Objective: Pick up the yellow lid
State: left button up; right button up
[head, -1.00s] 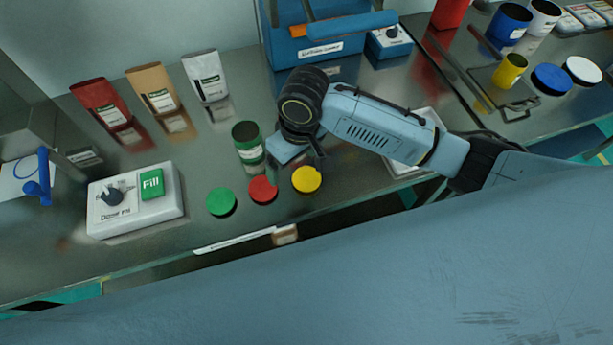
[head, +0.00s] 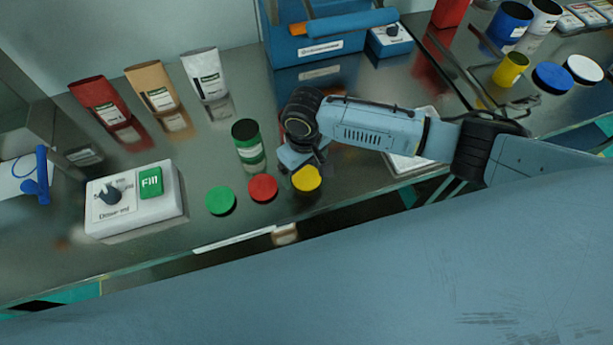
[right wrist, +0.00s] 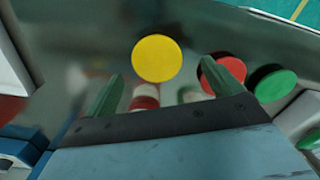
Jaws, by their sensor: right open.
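The yellow lid (head: 307,179) lies flat on the steel counter, at the right end of a row with the red lid (head: 263,188) and the green lid (head: 221,200). My right gripper (head: 302,165) is just behind the yellow lid in the head view, pointing down. In the right wrist view the yellow lid (right wrist: 157,58) is ahead of and between the two fingertips of the open, empty gripper (right wrist: 168,80). The red lid (right wrist: 223,75) lies close beside or under the right finger, and the green lid (right wrist: 274,83) is farther right. My left gripper is not in view.
A white box with a green Fill button (head: 151,183) is at the left. Three bags (head: 206,75) stand at the back. A blue machine (head: 320,40) is behind. The counter's front edge is near the lids.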

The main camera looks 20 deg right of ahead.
aim_at(307, 177)
jog(key=f, duration=0.3)
jog(key=shift+d+f, duration=0.25)
jog(key=shift+f, duration=0.15)
jog(key=shift+r, duration=0.1)
jog(key=c, duration=1.1)
